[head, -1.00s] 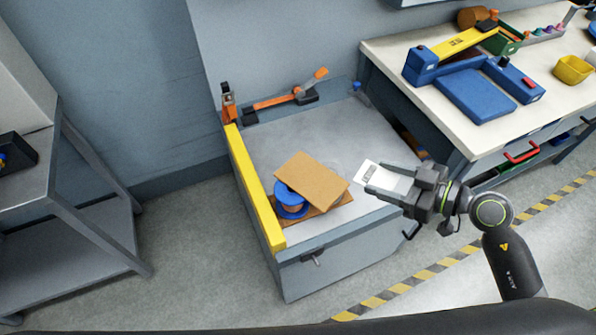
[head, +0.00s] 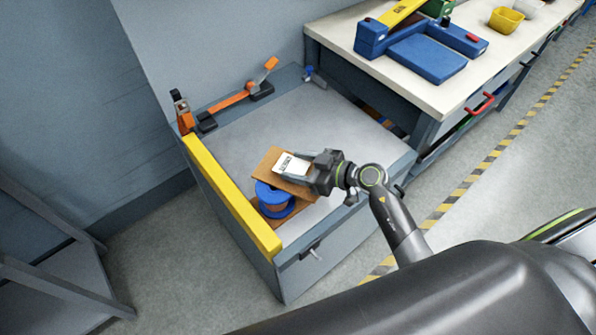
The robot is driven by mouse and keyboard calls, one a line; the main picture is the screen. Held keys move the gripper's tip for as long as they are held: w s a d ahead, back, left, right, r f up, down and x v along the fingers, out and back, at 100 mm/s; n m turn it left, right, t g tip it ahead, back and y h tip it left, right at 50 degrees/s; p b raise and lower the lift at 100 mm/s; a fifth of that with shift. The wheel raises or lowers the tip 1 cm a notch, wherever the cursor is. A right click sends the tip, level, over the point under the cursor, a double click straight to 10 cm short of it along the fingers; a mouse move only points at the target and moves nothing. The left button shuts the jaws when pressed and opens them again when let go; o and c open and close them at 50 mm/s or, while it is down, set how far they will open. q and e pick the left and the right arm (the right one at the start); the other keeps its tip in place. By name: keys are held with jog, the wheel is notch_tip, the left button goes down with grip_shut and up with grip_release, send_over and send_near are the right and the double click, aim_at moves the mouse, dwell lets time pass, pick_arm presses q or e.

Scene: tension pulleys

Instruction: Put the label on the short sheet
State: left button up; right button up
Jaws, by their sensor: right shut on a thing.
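The label (head: 291,164) is a small white card with dark print. My right gripper (head: 300,168) is shut on it, coming from the right. The label overlaps the brown sheet (head: 267,163) in the picture; I cannot tell if it touches it. The sheet looks tilted over a blue spool (head: 272,203), and the label and gripper hide part of it. Another brown board (head: 282,219) lies under the spool. I cannot tell which board is the short sheet. My left gripper is not in view.
The grey bench top (head: 335,122) is clear behind the sheet. A yellow rail (head: 232,195) runs along its left edge. An orange-handled clamp bar (head: 236,97) lies at the back. A workbench (head: 430,92) with a blue device (head: 426,59) stands at the right.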

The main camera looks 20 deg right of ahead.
jog(key=shift+f, duration=0.95)
jog(key=shift+s, duration=0.1)
